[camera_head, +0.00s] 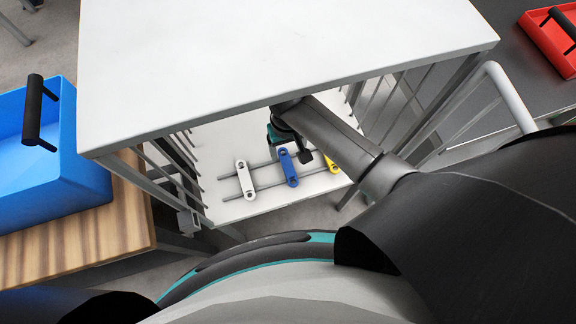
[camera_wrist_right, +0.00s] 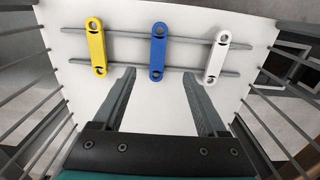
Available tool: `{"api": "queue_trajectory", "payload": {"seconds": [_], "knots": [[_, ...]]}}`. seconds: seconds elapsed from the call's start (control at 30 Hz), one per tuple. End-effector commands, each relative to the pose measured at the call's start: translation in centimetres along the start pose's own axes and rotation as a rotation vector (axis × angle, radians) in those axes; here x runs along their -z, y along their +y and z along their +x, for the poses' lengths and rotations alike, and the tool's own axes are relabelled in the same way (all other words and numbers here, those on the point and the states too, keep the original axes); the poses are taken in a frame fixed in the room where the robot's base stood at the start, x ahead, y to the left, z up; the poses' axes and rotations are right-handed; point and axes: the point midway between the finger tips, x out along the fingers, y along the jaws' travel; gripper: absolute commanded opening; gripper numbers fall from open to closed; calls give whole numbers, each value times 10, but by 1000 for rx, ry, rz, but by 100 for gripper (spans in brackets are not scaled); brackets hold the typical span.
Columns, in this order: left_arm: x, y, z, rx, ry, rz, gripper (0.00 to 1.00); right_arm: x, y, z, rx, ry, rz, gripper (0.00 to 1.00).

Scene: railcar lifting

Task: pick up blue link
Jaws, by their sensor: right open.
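The blue link (camera_head: 289,167) lies on two thin grey rails on the lower shelf, between a white link (camera_head: 245,180) and a yellow link (camera_head: 332,163). In the right wrist view, the blue link (camera_wrist_right: 158,52) is in the middle, with the yellow link (camera_wrist_right: 96,46) left and the white link (camera_wrist_right: 217,56) right. My right gripper (camera_wrist_right: 160,76) is open and empty. Its fingertips spread to either side of the blue link's near end. In the head view, my right gripper (camera_head: 303,155) reaches under the upper shelf and partly hides the rails. My left gripper is out of view.
A white upper shelf (camera_head: 270,50) overhangs the lower shelf (camera_head: 222,140). Grey wire bars (camera_head: 183,170) flank the lower shelf. A blue crate (camera_head: 80,170) stands on a wooden table at left. A red crate (camera_head: 545,45) sits at upper right.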

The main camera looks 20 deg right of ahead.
Motion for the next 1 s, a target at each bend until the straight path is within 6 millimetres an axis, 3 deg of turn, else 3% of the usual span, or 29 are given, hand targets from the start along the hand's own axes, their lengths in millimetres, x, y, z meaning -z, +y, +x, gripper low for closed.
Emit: {"api": "queue_trajectory", "payload": {"seconds": [0.03, 0.23, 0.57, 0.83, 1.0], "knots": [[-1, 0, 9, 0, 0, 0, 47, 0, 0, 17, -1, -2, 0, 75], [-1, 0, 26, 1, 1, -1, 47, 0, 0, 56, -1, -1, -1, 75], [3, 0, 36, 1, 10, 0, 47, 4, 1, 79, 1, 2, -1, 75], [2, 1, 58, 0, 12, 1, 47, 11, 3, 115, 1, 0, -2, 75], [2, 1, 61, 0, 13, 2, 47, 10, 3, 123, 1, 1, -3, 75]]}}
